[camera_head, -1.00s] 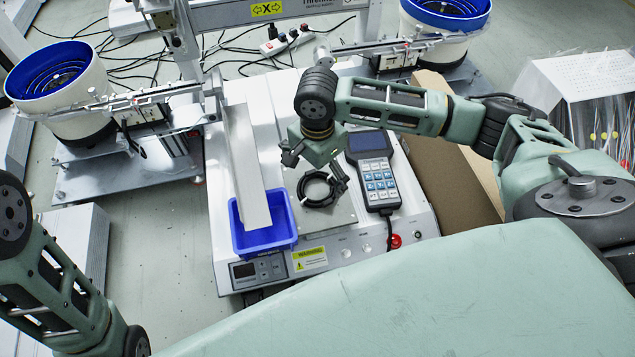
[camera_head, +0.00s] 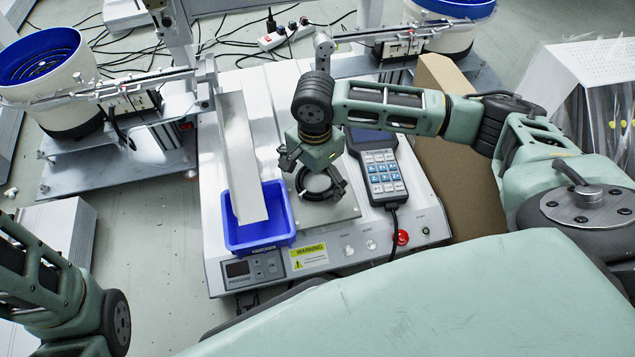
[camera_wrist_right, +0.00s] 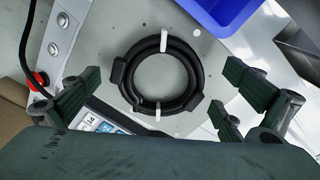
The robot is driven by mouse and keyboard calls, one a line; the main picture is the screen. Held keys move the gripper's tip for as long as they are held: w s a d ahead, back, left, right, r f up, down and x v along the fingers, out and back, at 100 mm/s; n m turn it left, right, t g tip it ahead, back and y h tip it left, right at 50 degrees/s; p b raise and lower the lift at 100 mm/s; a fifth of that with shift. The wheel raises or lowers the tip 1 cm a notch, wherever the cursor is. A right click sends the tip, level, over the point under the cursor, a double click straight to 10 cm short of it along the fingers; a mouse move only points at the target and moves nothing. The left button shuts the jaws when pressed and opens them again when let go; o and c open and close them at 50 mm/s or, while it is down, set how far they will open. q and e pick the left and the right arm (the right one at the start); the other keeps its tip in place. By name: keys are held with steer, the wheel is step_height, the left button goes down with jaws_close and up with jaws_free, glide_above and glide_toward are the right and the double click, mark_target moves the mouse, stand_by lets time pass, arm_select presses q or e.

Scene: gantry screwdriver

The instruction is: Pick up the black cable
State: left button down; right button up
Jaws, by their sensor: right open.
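The black cable (camera_head: 303,187) is a coiled ring held by white ties, lying on the grey metal plate of the machine. In the right wrist view the coil (camera_wrist_right: 191,66) shows whole, between and ahead of the fingers. In the head view my right gripper (camera_head: 312,182) is over the coil and hides part of it. In the right wrist view the right gripper (camera_wrist_right: 160,100) is open, its fingers apart on either side of the coil, with nothing held. The left arm shows at the lower left of the head view, but its gripper is out of view.
A blue bin (camera_head: 262,240) stands left of the coil, under a sloping metal chute (camera_head: 240,160). A keypad pendant (camera_head: 382,172) lies to the right, near a red button (camera_head: 402,237). Bowl feeders (camera_head: 45,75) stand farther back. A cardboard box (camera_head: 450,165) is at the right.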

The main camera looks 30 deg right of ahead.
steer(key=c, duration=1.2)
steer(key=shift+r, duration=0.1)
